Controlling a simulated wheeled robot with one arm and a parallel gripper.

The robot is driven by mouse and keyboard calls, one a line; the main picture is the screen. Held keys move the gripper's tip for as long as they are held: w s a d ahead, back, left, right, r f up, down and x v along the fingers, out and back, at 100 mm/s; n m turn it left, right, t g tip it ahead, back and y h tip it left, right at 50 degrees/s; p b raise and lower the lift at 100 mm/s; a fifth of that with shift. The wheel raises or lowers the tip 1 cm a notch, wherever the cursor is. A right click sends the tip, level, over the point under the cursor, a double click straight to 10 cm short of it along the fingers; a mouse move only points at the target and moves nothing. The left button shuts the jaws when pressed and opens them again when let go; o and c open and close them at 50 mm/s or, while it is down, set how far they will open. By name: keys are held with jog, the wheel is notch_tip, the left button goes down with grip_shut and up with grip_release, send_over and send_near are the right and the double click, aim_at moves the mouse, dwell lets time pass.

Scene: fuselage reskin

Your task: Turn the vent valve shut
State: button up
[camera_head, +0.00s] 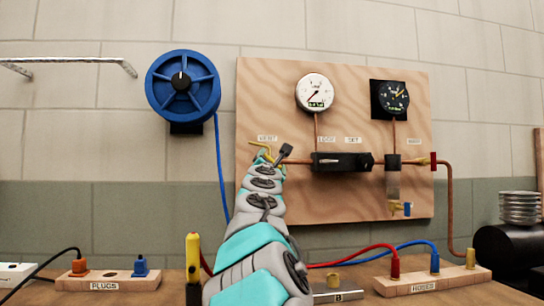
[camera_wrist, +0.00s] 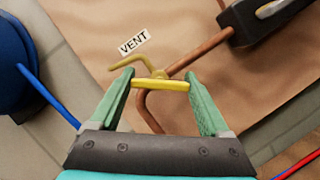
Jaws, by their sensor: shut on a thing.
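The vent valve is a small yellow fitting at the left end of the copper pipe, under a VENT label (camera_wrist: 134,41). In the wrist view its yellow bar handle (camera_wrist: 160,85) lies crosswise between the two green fingers of my gripper (camera_wrist: 160,78), an end at each finger. A thin curved yellow spout (camera_wrist: 128,64) shows behind the bar. In the head view my gripper (camera_head: 264,157) reaches the left part of the wooden board; the yellow spout (camera_head: 258,145) shows above it. My arm hides most of the valve there.
The wooden board (camera_head: 345,215) carries a white gauge (camera_head: 315,93), a black gauge (camera_head: 390,98) and a black block (camera_head: 342,162) on the copper pipe. A blue hose reel (camera_head: 183,84) hangs left. PLUGS (camera_head: 105,286) and HOSES (camera_head: 424,286) racks stand below.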

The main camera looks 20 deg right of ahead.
jog(key=m, duration=0.2)
jog(key=m+g+p, duration=0.1)
jog(key=m, duration=0.1)
jog(key=shift+a+m+g+h, duration=0.15)
jog(key=shift+m+g+h, duration=0.15)
jog(key=shift+h, duration=0.1)
jog(key=shift+m+g, duration=0.6)
jog(key=shift+m, duration=0.5)
jog(key=shift+f+m+g, duration=0.1)
jog(key=shift+m+g, duration=0.7)
jog(key=shift+m, duration=1.4)
jog(key=o, duration=1.2)
jog(key=shift+b+v, duration=0.65)
jog(key=shift+v, duration=3.15)
